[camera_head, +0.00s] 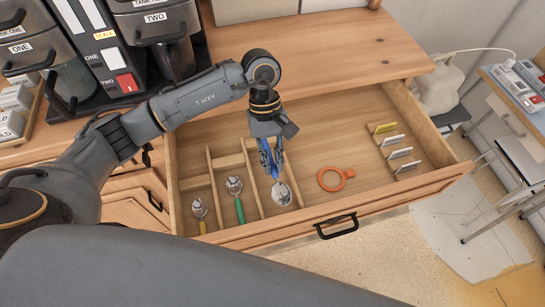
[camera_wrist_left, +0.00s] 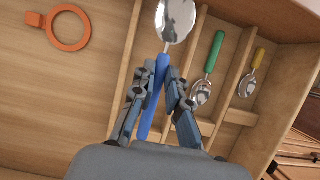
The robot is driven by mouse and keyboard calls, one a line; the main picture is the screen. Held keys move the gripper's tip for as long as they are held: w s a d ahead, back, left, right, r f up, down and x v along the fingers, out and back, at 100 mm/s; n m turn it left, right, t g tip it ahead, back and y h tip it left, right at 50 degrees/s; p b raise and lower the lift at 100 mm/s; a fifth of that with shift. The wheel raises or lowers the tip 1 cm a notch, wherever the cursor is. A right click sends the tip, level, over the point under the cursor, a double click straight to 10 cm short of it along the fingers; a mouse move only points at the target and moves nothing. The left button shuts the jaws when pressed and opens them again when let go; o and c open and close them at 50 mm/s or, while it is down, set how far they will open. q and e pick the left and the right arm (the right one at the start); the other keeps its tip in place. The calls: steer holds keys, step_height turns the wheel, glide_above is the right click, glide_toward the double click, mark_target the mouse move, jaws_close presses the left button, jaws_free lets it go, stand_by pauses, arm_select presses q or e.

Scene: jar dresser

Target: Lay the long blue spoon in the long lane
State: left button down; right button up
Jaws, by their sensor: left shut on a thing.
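The long blue spoon has a blue handle (camera_wrist_left: 154,105) and a shiny metal bowl (camera_head: 282,194); the bowl also shows in the left wrist view (camera_wrist_left: 176,18). My left gripper (camera_head: 272,160) is shut on the blue handle, pointing down into the open drawer, with the bowl towards the drawer front. In the left wrist view the spoon lines up with the lane (camera_wrist_left: 190,50) beside the green spoon's lane, between two wooden dividers. I cannot tell whether it touches the lane floor. My right gripper is not in view.
The green spoon (camera_head: 238,204) and yellow spoon (camera_head: 200,213) lie in the lanes to the left, which have short crosspieces. An orange ring (camera_head: 331,179) lies on the open drawer floor. Several upright cards (camera_head: 397,153) stand at the right. The drawer front (camera_head: 360,206) carries a black handle.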

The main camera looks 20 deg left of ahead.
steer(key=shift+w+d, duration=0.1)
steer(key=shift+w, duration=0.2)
arm_select(q)
steer(key=c, duration=1.3)
jaws_free()
steer(key=shift+o, duration=0.2)
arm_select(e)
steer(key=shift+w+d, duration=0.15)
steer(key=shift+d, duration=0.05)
arm_select(q)
steer(key=shift+r, duration=0.1)
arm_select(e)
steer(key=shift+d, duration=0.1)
arm_select(q)
steer(key=v, duration=1.1)
steer(key=shift+r, duration=0.4)
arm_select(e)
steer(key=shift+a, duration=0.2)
arm_select(q)
steer(key=shift+w+a, duration=0.1)
